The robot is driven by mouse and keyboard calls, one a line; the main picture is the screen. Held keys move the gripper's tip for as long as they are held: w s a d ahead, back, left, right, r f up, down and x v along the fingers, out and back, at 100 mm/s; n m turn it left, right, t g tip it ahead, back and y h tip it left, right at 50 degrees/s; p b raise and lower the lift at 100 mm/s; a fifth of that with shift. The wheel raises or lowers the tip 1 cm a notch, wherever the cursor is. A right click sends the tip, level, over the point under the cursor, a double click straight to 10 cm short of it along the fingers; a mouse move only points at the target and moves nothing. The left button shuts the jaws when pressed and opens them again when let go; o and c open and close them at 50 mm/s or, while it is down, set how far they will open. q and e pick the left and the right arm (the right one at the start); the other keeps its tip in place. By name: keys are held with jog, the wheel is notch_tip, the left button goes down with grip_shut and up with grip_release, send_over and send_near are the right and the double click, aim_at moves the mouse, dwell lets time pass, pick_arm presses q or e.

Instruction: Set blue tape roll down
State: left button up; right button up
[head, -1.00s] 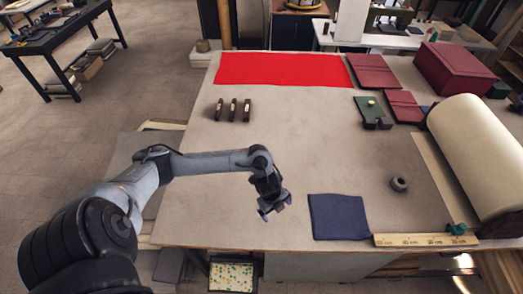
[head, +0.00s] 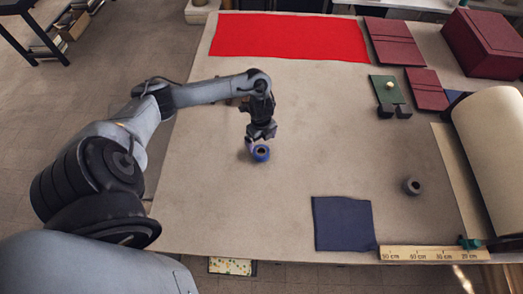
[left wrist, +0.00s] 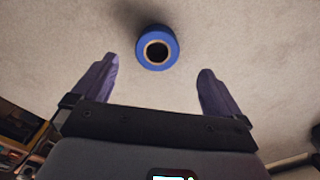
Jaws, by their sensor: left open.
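The blue tape roll (head: 262,153) is just below my left gripper (head: 257,146), over the left-middle part of the grey table. In the left wrist view, the blue roll (left wrist: 157,33) shows its dark round hole facing the camera. My left gripper (left wrist: 158,65) is open there, with its two purple fingers wide apart. The roll lies just beyond and between the fingertips, with a clear gap to each finger. It appears to stand on the table surface, with a shadow beside it. My right gripper is in no view.
A navy cloth square (head: 343,224) and a yellow ruler (head: 434,253) lie near the front edge. A small grey roll (head: 412,186) stands right. Red fabric (head: 290,37) lies at the back; a large cream roll (head: 492,140) is at the right. The table middle is clear.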

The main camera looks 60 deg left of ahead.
aim_at(261, 151)
pick_arm(q)
jog(key=f, duration=0.6)
jog(key=shift+s+d+f, duration=0.15)
jog(key=shift+d+f, duration=0.15)
jog(key=shift+d, duration=0.1)
jog(key=shift+a+f, duration=0.1)
jog(key=shift+f, duration=0.5)
jog(key=c, duration=1.2)
jog(key=shift+r, duration=0.1)
